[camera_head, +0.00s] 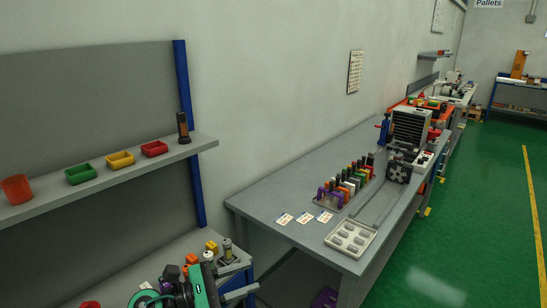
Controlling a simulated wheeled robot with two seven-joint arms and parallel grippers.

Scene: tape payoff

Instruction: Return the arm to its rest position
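My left gripper (240,281) shows at the bottom of the head view, left of centre, in front of the lower left bench. Its two grey fingers look apart, with a gap between them and nothing seen held there. Dark and green parts (203,290) beside it, at the bottom edge, appear to belong to my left arm. The rest of this arm is cut off by the frame. My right gripper and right arm are not in view.
A grey shelf (110,181) on the left holds red, green and yellow bins. Small parts crowd the lower bench (183,250) close to my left gripper. A long grey table (268,203) carries a tool rack, cards and a pale tray (350,239). Green floor (480,220) is clear at right.

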